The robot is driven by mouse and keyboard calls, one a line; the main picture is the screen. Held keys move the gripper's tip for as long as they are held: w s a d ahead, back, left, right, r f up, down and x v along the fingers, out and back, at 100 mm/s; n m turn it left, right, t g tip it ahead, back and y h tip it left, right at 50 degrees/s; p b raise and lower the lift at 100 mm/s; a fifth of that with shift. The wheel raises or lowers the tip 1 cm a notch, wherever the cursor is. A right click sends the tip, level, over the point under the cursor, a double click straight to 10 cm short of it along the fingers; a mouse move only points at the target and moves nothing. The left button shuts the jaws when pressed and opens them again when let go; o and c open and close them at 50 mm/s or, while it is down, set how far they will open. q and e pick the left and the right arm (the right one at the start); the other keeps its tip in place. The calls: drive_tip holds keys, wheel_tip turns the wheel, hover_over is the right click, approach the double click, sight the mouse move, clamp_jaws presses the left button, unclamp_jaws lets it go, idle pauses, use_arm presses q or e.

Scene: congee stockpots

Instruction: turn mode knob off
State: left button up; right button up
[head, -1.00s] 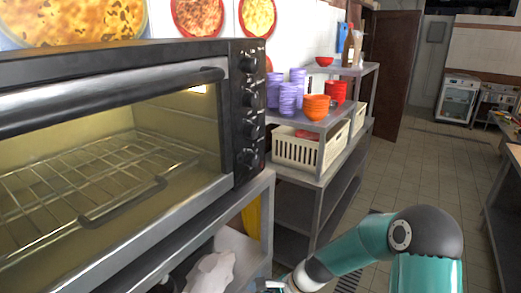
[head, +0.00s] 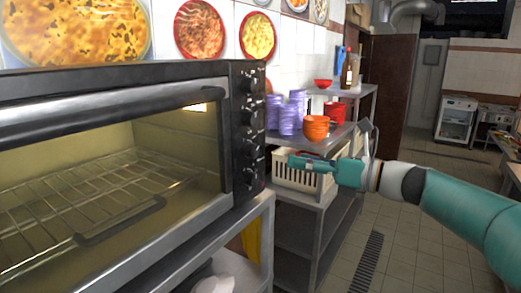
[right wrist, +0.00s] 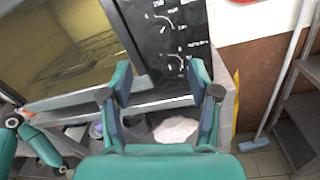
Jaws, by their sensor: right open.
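The black oven's control panel (head: 248,130) carries a column of dark knobs: a top knob (head: 249,83), two middle knobs and a bottom knob (head: 250,178). Their labels are too small to read in the head view, so I cannot tell which is the mode knob. My right gripper (head: 294,160) is to the right of the panel, at about the height of the lower knobs, and apart from them. In the right wrist view my right gripper (right wrist: 161,82) is open and empty, with the panel's lower part (right wrist: 168,45) and white dial markings beyond its fingers. My left gripper is not visible.
The oven (head: 110,155) stands on a metal stand. A metal shelf (head: 345,130) with purple cups (head: 287,118), orange bowls (head: 315,128) and a cream basket (head: 290,176) is close behind my right gripper. The tiled floor at right is open.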

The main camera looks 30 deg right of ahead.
sight(256, 152)
drive_tip(key=p+x, duration=0.2)
drive_tip(key=x, duration=0.9)
drive_tip(key=shift+w, duration=0.2)
drive_tip(key=shift+c, duration=0.3)
drive_tip(key=c, duration=1.1)
